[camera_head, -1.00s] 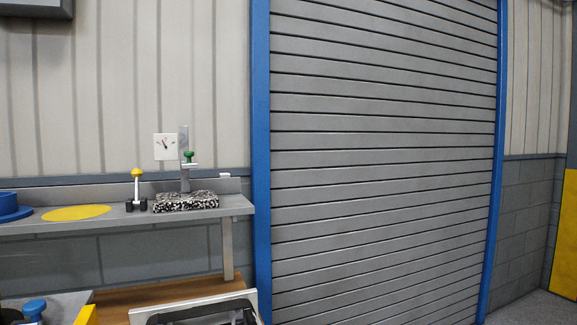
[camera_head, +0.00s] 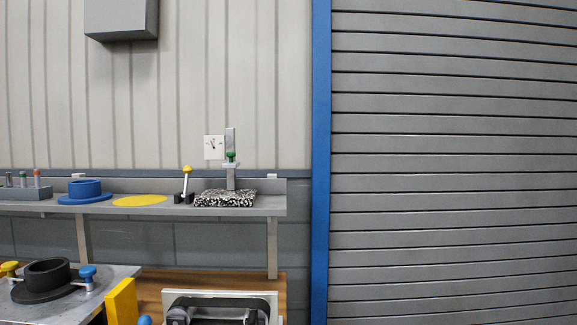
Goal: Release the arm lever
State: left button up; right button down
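A lever with a yellow ball knob (camera_head: 187,170) stands on the grey wall shelf, its white rod leaning slightly right from a dark base. At the lower left, a grey plate carries a black ring-shaped part (camera_head: 48,278). A yellow knob (camera_head: 9,268) and a blue knob (camera_head: 87,272) on small arms sit on either side of this part. The frames do not show which of these is the arm lever. Neither of my grippers is in view.
The shelf (camera_head: 100,210) also holds a blue flanged ring (camera_head: 85,190), a yellow disc (camera_head: 140,200) and a gauge stand on a speckled block (camera_head: 225,199). Below are a yellow block (camera_head: 121,302) and a pale frame with a black part (camera_head: 220,308). A shutter (camera_head: 455,160) fills the right.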

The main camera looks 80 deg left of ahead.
aim_at(186, 169)
jog(key=i+u, duration=0.85)
jog(key=i+l+u, duration=0.25)
jog(key=u, duration=0.15)
jog(key=i+j+u, duration=0.15)
jog(key=u, duration=0.3)
jog(key=i+u, duration=0.4)
jog(key=i+j+u, duration=0.1)
jog(key=u, duration=0.35)
jog(key=i+u, duration=0.25)
jog(key=u, duration=0.2)
jog(key=i+l+u, duration=0.2)
jog(key=u, duration=0.25)
jog(key=i+l+u, duration=0.2)
jog(key=u, duration=0.2)
jog(key=i+u, duration=0.1)
jog(key=u, duration=0.4)
jog(key=i+l+u, duration=0.1)
jog(key=u, duration=0.4)
jog(key=i+l+u, duration=0.1)
jog(key=u, duration=0.4)
jog(key=l+u, duration=0.3)
jog(key=u, duration=0.2)
jog(key=l+u, duration=0.15)
jog(key=u, duration=0.3)
